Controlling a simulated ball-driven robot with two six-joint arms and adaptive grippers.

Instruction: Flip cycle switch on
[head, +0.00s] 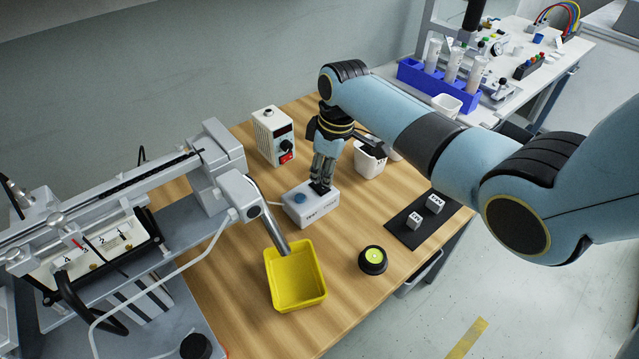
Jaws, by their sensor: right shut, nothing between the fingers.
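A low white box (312,211) with dark lettering on its front stands on the wooden table. It has a blue round button (299,198) on the left of its top. My right gripper (320,186) points straight down, shut and empty, with its fingertips at the right part of that box's top. They cover what sits there, and I cannot tell whether they touch it. Behind it to the left, a white upright box (271,137) carries a black knob and a red rocker switch (286,157). I cannot read which switch is marked cycle. My left gripper is not in view.
A yellow bin (296,276) and a black round button with a yellow-green top (372,260) stand in front. A white cup (369,160) is close right of my gripper. A black mat (412,229) holds small white blocks. A grey gantry (110,210) fills the left.

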